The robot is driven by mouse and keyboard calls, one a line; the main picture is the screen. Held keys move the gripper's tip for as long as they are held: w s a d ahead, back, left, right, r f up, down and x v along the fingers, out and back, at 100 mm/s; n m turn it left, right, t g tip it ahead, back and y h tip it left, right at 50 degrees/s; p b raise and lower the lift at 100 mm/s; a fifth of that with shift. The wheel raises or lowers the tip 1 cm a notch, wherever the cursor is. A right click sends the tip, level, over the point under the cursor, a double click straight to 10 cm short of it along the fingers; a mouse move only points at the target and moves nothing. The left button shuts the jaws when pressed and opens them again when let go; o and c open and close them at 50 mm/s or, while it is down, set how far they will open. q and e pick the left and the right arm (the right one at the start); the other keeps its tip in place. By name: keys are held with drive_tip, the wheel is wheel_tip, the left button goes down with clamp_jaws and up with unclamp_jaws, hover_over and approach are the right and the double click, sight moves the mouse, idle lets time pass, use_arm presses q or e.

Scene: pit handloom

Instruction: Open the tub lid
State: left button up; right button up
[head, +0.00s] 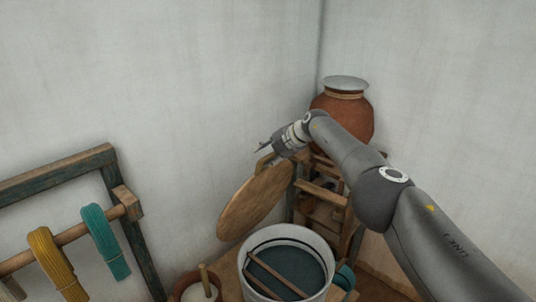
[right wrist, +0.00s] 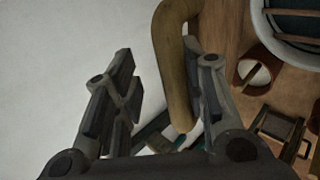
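The tub (head: 329,246) is a pale round vessel at the bottom centre of the head view, its mouth uncovered, with dark blue-green contents and thin bars across it. The round wooden lid (head: 250,205) stands steeply tilted behind and left of the tub. My right gripper (head: 265,148) is at the lid's upper edge. In the right wrist view its fingers (right wrist: 168,62) are spread apart, with a curved wooden handle (right wrist: 178,75) between them, close to the right finger. A clear gap shows on the left side. Whether the handle touches the right finger is unclear. My left gripper is out of view.
A clay jar (head: 345,117) with a grey cover stands in the corner behind my right arm. A wooden rack (head: 130,235) with yellow yarn (head: 52,262) and teal yarn (head: 105,243) is at left. A small pot (head: 197,290) stands beside the tub. Walls close off the back.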

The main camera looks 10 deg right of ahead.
sight(274, 154)
drive_tip(key=shift+d+r, duration=0.15)
drive_tip(key=shift+r, duration=0.05)
drive_tip(key=shift+d+r, duration=0.2)
drive_tip(key=shift+r, duration=0.05)
drive_tip(key=shift+s+d+r, duration=0.15)
drive_tip(key=shift+d+r, duration=0.1)
drive_tip(key=shift+r, duration=0.05)
drive_tip(key=shift+s+d+r, duration=0.25)
drive_tip(key=shift+s+r, duration=0.05)
drive_tip(key=shift+s, duration=0.25)
drive_tip(key=v, duration=0.9)
drive_tip(key=shift+s+a, duration=0.15)
drive_tip(key=shift+a, duration=0.05)
